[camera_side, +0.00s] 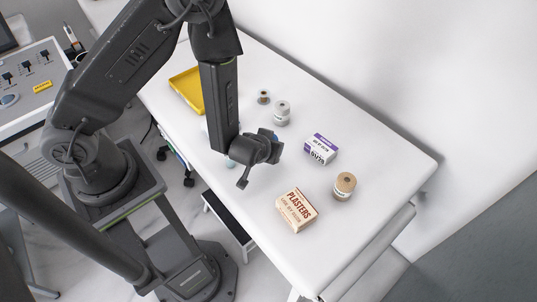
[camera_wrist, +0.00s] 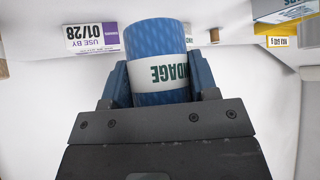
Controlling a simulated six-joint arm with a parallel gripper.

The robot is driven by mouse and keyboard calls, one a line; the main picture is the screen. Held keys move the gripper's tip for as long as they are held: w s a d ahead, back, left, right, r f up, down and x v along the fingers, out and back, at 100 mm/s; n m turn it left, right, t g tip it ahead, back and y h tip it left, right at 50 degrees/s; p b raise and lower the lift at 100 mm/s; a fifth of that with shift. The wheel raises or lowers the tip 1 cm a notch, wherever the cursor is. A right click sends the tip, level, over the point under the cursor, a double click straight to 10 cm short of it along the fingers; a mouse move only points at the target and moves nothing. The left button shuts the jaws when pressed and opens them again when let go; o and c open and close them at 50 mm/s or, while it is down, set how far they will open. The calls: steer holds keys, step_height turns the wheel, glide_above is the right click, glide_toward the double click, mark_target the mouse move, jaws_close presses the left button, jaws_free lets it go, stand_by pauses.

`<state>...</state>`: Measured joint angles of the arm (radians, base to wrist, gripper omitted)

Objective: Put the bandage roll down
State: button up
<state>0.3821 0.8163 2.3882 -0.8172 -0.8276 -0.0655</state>
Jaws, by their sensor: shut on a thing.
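The bandage roll (camera_wrist: 160,38) is blue with a white band lettered "BANDAGE", upside down in the wrist view. My gripper (camera_wrist: 160,80) is shut on it, one finger on each side. In the side view my gripper (camera_side: 257,154) is over the white table (camera_side: 255,215), left of the boxes. There the roll is mostly hidden behind my gripper and arm. I cannot tell whether the roll touches the table.
A plasters box (camera_side: 296,209), a tan-topped jar (camera_side: 343,187) and a purple-and-white box (camera_side: 320,150) stand to the right. A grey-white container (camera_side: 282,113), a small brown item (camera_side: 263,97) and a yellow tray (camera_side: 184,88) are further back. The table's front left is bare.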

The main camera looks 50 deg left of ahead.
step_height(320, 180, up, 4)
steer(key=shift+f, duration=0.25)
steer(key=w+a+r+n+y, duration=0.1)
steer(key=w+a, duration=0.3)
steer(key=a, duration=0.9)
steer(key=w+a+r, duration=0.1)
steer(key=w+a, duration=0.3)
steer(key=a, duration=0.9)
steer(key=s+a+n+g, duration=0.1)
steer(key=s+a, duration=0.4)
steer(key=a, duration=0.3)
steer(key=s+a+n+y, duration=0.1)
steer(key=s+a, duration=0.4)
steer(key=a, duration=0.4)
steer(key=s+a+g, duration=0.1)
steer(key=s+a, duration=0.4)
steer(key=a, duration=0.3)
glide_above(196, 85)
step_height(196, 85, down, 7)
steer(key=shift+r, duration=0.15)
steer(key=shift+f, duration=2)
